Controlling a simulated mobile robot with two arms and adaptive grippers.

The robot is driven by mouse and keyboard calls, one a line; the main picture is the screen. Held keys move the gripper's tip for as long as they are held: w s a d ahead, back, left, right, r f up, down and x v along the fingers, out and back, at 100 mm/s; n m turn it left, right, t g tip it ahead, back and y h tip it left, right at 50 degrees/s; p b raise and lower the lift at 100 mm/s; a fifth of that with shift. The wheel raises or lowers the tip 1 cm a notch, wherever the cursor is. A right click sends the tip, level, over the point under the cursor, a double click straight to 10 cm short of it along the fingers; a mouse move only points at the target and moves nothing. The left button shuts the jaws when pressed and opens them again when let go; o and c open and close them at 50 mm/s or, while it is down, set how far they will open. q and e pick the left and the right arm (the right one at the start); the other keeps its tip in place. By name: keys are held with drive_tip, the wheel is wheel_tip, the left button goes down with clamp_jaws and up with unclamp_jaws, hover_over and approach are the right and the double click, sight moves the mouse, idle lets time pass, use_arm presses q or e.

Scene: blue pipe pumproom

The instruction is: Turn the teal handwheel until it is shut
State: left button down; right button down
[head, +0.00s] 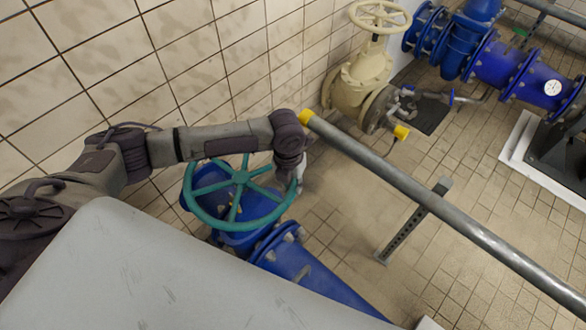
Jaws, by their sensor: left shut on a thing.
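The teal handwheel (191,204) sits on top of a blue valve (262,203) at the lower middle of the head view. My left arm reaches in from the left above the wheel's far side. My left gripper (299,178) points down at the right part of the wheel's rim and is shut on it. The wrist hides part of the rim, and the fingertips are only partly visible. My right gripper is not in view.
A grey pipe (430,198) with a yellow end runs diagonally right of my left wrist, close to it. A cream valve with its own handwheel (380,15) stands behind. Blue pipes (500,62) fill the back right. The tiled wall is close behind my arm.

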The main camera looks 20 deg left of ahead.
use_arm(q)
drive_tip(key=shift+s+d+r+m+p, duration=0.1)
drive_tip(key=shift+s+m+p, duration=0.25)
drive_tip(key=shift+s+m, duration=0.55)
drive_tip(key=shift+s, duration=0.2)
drive_tip(key=c, duration=1.3)
unclamp_jaws()
drive_tip(key=shift+s, duration=0.1)
drive_tip(key=o, duration=0.3)
drive_tip(key=shift+s, duration=0.1)
